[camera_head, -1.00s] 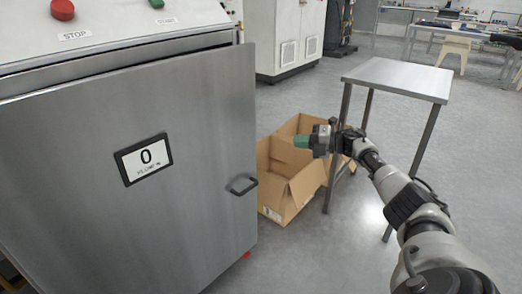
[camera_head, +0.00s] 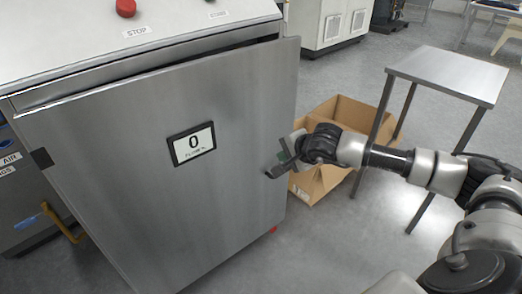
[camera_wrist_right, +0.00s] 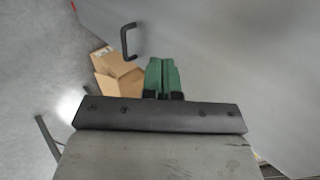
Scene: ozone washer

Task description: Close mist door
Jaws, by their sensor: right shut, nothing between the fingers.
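The grey metal mist door (camera_head: 120,200) fills the left of the head view. It stands slightly ajar, with a dark gap along its top edge, and bears a white label reading 0. Its black handle (camera_head: 277,171) is near the right edge, partly hidden by my right gripper. My right gripper (camera_head: 284,154) is shut and empty, just in front of the door's right edge beside the handle. In the wrist view its green fingers (camera_wrist_right: 163,76) are together, with the handle (camera_wrist_right: 129,40) up and left of them and the door (camera_wrist_right: 240,70) behind. I cannot tell whether they touch the door.
The washer top (camera_head: 70,30) has a red stop button (camera_head: 125,8). An open cardboard box (camera_head: 340,112) stands on the floor right of the door. A small metal table (camera_head: 450,72) stands behind my right arm. Grey floor lies open between them.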

